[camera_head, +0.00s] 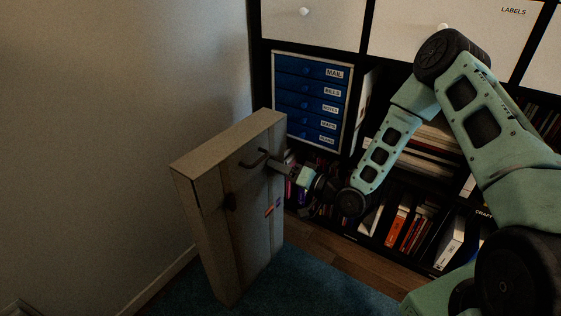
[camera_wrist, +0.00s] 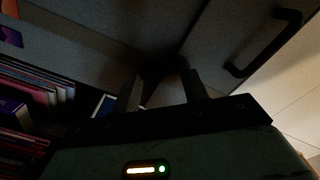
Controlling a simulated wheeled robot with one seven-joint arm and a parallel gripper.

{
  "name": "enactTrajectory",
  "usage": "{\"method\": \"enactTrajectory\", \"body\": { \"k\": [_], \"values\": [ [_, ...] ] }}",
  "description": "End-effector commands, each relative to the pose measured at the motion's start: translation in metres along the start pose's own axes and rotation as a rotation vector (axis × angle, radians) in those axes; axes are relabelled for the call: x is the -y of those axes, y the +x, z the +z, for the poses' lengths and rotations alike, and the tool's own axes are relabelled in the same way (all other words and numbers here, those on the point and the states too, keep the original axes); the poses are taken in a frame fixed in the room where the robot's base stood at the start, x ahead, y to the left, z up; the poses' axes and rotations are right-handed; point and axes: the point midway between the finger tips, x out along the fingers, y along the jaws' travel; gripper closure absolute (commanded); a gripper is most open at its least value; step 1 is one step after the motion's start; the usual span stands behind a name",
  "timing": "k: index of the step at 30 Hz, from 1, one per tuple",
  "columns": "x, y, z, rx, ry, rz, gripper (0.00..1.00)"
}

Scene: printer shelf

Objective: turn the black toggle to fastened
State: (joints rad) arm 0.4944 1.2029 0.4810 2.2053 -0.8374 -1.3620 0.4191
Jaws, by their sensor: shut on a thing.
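A tall grey-brown case (camera_head: 245,215) stands upright on the blue carpet. My gripper (camera_head: 279,163) reaches its face from the right, near the upper right edge. In the wrist view my gripper (camera_wrist: 160,88) has its two fingers close to the face, shut on a small dark piece that looks like the black toggle (camera_wrist: 156,68). Deep shadow and the fingers hide most of the toggle, and I cannot make out its angle. A black bar handle (camera_head: 253,159) is on the same face; it also shows in the wrist view (camera_wrist: 268,48), right of the fingers.
A small dark fitting (camera_head: 229,201) sits lower on the case. Behind stands a dark shelf unit with a blue drawer block (camera_head: 306,104), and books (camera_head: 405,228) on its lower shelves. A wall (camera_head: 120,120) is at the left. Blue carpet (camera_head: 300,285) lies clear in front.

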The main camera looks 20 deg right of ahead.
Motion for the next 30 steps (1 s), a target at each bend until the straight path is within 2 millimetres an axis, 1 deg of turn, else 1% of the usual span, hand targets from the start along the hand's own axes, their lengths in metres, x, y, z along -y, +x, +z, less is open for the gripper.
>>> {"method": "enactTrajectory", "body": {
  "k": [1,15,21,30],
  "values": [
    [0.0023,-0.0007,-0.0033,-0.001,0.048,0.002,0.79],
    [-0.0021,-0.0005,-0.0059,-0.001,0.469,0.002,0.79],
    [-0.0040,-0.0005,-0.0061,0.000,0.595,0.001,0.79],
    [-0.0055,-0.0002,-0.0061,0.001,0.697,0.002,0.79]
  ]
}}
